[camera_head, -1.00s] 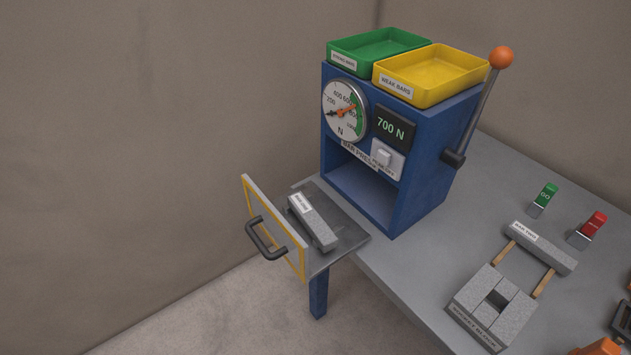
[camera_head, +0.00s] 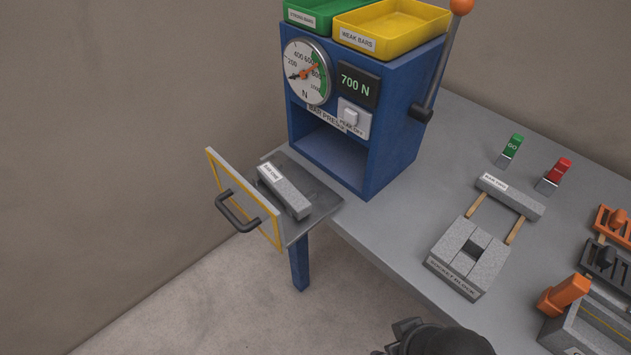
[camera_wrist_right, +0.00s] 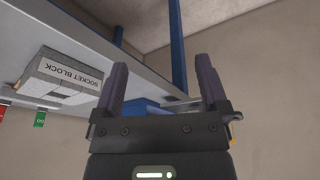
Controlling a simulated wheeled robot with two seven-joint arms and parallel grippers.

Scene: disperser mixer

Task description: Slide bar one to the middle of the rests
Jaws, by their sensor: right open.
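A grey bar with a white label (camera_head: 284,191) lies on the pulled-out drawer tray (camera_head: 322,207) of the blue press; its label seems to read bar one, but is small. Any rests under it are hidden. A second labelled grey bar (camera_head: 520,199) lies across two wooden strips (camera_head: 477,206) behind the socket block (camera_head: 467,256). My right gripper (camera_wrist_right: 162,88) is open and empty in the right wrist view. A dark gripper part (camera_head: 408,330), apparently my right, shows at the bottom of the head view, apart from both bars. My left gripper is not in view.
The drawer front (camera_head: 244,198) with its dark handle (camera_head: 238,213) stands left of the tray. The blue press (camera_head: 400,150) carries green and yellow trays and a lever (camera_head: 437,70). Green and red tabs, orange parts and a grey box occupy the table's right side.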

